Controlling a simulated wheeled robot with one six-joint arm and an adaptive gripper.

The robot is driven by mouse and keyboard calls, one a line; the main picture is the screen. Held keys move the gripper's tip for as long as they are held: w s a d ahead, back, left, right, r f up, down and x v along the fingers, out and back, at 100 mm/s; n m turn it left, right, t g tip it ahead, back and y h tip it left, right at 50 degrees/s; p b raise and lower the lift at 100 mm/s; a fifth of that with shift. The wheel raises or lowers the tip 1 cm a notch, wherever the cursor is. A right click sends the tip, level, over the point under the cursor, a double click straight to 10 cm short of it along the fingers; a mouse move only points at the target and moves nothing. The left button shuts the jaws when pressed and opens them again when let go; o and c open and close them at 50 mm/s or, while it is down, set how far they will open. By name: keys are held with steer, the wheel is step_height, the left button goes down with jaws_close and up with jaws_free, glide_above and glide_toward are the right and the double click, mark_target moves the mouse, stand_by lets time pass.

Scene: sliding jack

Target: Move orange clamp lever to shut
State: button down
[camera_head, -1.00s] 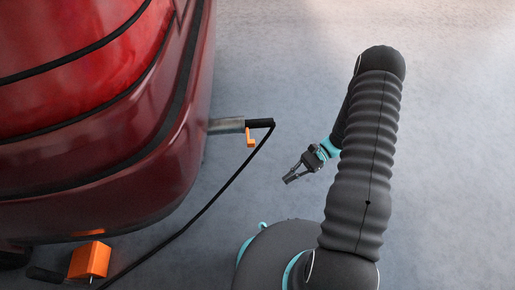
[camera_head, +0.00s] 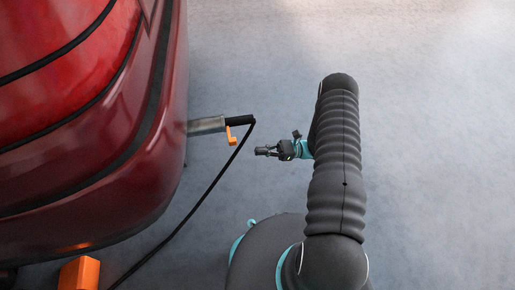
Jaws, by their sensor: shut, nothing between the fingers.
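The orange clamp lever (camera_head: 231,136) hangs below the black end fitting (camera_head: 240,120) of a grey pipe (camera_head: 206,125) that juts from the red body. It is small and bent like an L. My gripper (camera_head: 257,151) is shut and empty. It points left, a short way to the right of the lever and slightly lower in the picture. A gap of floor shows between the gripper tip and the lever. From this view I cannot tell how their heights compare.
The large red vehicle (camera_head: 95,140) fills the left side. A black cable (camera_head: 205,198) runs from the fitting down to the lower left. An orange block (camera_head: 79,274) lies at the bottom left. The grey floor (camera_head: 440,130) is clear on the right.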

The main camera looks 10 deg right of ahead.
steer(key=a+r, duration=0.6)
steer(key=a, duration=0.1)
steer(key=shift+a+p, duration=0.4)
